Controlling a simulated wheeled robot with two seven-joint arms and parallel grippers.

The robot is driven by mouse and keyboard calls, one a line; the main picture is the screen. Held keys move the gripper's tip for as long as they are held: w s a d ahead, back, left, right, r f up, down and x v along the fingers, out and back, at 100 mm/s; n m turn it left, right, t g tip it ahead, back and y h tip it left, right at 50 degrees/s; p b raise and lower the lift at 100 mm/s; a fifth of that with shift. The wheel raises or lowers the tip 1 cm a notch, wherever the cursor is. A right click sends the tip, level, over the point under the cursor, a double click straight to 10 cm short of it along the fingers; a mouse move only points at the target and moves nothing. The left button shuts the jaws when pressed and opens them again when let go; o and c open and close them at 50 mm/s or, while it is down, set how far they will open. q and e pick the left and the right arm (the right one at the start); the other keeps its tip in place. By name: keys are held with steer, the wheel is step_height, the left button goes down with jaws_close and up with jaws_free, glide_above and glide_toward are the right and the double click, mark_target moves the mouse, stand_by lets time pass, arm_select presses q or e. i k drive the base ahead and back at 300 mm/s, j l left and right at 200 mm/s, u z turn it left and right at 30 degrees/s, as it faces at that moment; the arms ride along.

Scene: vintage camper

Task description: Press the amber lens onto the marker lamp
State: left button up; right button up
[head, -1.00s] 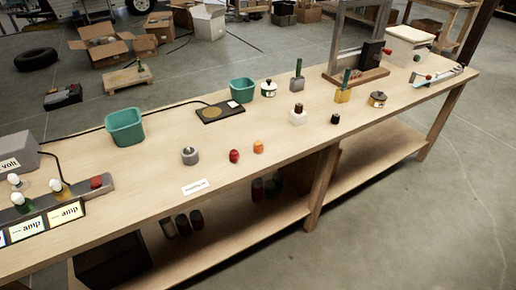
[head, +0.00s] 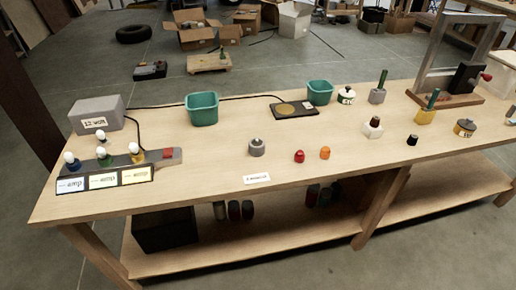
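The orange-amber lens (head: 324,153) stands on the wooden workbench (head: 225,150) near its front edge. A similar red lens (head: 299,156) stands just left of it. A grey round base with a small post, which looks like the marker lamp (head: 257,147), stands further left, behind a small white label (head: 257,178) whose print is too small to read. The amber lens is apart from this base. Neither of my grippers shows in the head view.
A grey "12 volt" box (head: 97,114) is cabled to a board with several bulbs (head: 103,153) and cards at left. Teal bins (head: 202,108) (head: 320,92) and a black pad (head: 293,108) stand behind. Pots and small blocks stand at right. The bench front centre-left is clear.

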mark_target(256, 146)
steer(key=i+l+z, duration=0.2)
steer(key=i, duration=0.75)
steer(key=j, duration=0.05)
